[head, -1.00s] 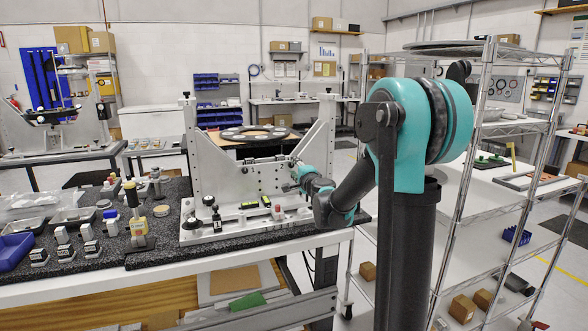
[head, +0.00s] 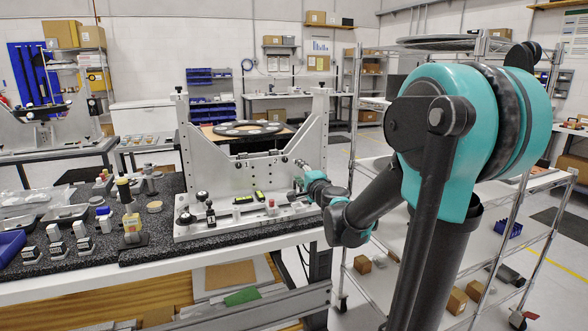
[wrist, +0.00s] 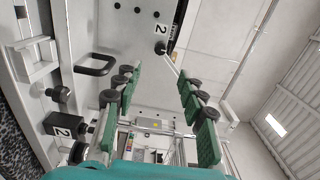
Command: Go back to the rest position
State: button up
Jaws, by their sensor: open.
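My gripper (head: 299,184) is at the right part of the grey mirror fixture (head: 222,160), in front of its upright plate. In the wrist view my gripper (wrist: 154,78) is open, with its green, black-rollered fingers spread and nothing between them. Beyond the fingertips are a white plate marked 2 and a dark knob (wrist: 160,47) with a thin rod. The rod's end is near the right finger; I cannot tell whether they touch. A round mirror-like disc (head: 248,129) shows behind the fixture's plate.
A dark handle (wrist: 95,65) and a black block marked 2 (wrist: 62,128) are left of the fingers. The bench (head: 90,265) holds small bottles and trays at left. A wire shelf rack (head: 525,190) stands behind my arm at right.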

jog(key=shift+s+d, duration=0.15)
jog(key=shift+s, duration=0.5)
